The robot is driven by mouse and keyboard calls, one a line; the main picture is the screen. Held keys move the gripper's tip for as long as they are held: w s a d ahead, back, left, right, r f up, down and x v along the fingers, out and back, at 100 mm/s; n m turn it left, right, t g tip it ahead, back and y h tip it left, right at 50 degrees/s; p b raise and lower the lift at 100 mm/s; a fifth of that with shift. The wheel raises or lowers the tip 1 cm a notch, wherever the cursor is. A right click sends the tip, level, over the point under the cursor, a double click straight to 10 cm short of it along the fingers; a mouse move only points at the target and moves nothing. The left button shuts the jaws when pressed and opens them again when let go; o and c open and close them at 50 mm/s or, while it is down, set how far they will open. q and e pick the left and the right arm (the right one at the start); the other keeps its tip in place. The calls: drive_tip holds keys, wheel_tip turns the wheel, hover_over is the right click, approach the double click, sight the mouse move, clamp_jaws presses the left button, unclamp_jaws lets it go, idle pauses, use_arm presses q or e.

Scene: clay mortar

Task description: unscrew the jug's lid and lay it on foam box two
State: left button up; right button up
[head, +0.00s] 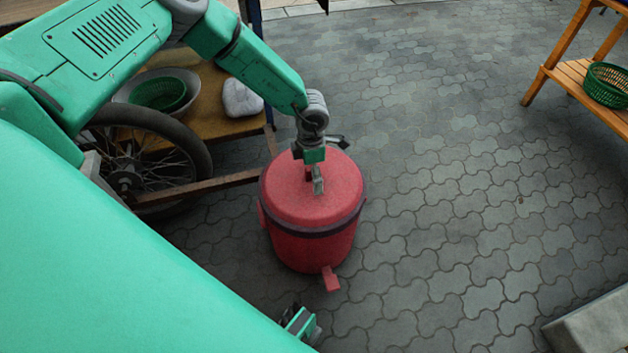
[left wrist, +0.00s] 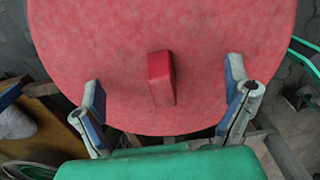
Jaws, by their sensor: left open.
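The red jug (head: 312,247) stands upright on the paving, with a dark band below its round red lid (head: 338,205) and a small spout low at its front. The lid sits on the jug. It fills the upper left wrist view (left wrist: 90,45), where a raised red grip (left wrist: 160,78) stands at its middle. My left gripper (head: 316,182) is over the lid, pointing down. Its fingers (left wrist: 165,100) are open and spread wide, one to each side of the grip and apart from it. I cannot pick out foam box two for certain.
A cart with a spoked wheel (head: 130,170) and a wooden bar (head: 200,188) stands close left of the jug. It carries bowls and a white lump (head: 241,98). A grey block (head: 595,325) lies at the lower right. A wooden bench (head: 575,75) holds a green basket (head: 608,84). Paving between is clear.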

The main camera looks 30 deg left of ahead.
use_arm(q)
drive_tip(key=shift+d, duration=0.2)
clamp_jaws()
drive_tip(key=shift+a+r+n+p, duration=0.15)
drive_tip(key=shift+n+p, duration=0.3)
drive_tip(key=shift+n, duration=0.65)
drive_tip(key=shift+n+p, duration=0.55)
drive_tip(key=shift+n, duration=0.65)
drive_tip(key=shift+a, duration=0.1)
